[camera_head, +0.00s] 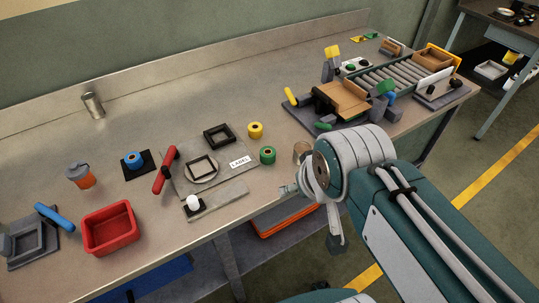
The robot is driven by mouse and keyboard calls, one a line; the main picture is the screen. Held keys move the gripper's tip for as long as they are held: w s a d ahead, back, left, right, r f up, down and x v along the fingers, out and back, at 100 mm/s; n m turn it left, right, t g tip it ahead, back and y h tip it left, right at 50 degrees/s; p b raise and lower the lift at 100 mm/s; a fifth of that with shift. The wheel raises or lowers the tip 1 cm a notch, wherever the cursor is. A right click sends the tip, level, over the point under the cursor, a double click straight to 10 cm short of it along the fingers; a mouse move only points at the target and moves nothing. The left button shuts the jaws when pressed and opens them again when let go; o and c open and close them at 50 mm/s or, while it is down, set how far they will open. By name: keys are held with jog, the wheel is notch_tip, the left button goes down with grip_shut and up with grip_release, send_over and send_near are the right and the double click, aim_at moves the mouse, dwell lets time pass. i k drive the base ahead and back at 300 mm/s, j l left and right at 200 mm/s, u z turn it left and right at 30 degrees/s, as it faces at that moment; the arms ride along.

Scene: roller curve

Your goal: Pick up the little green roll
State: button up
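The little green roll (267,155) sits on the metal workbench (200,92) near the middle, close to its front edge. My gripper (284,189) is at the front edge of the bench, just below and right of the green roll in the picture. It does not appear to touch the roll. Its fingers are small and partly hidden by my own wrist, so I cannot tell whether they are open or shut.
A yellow roll (255,130) stands just behind the green one. A grey plate (225,180) with black frames lies to the left. A red tray (110,228) is at the front left. A roller conveyor (385,82) with clutter fills the right end. The back middle is clear.

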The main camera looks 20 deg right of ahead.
aim_at(267, 154)
jog(key=u, duration=0.95)
jog(key=l+u, duration=0.35)
jog(key=l, duration=0.35)
jog(key=l+u, duration=0.35)
jog(key=l, duration=0.3)
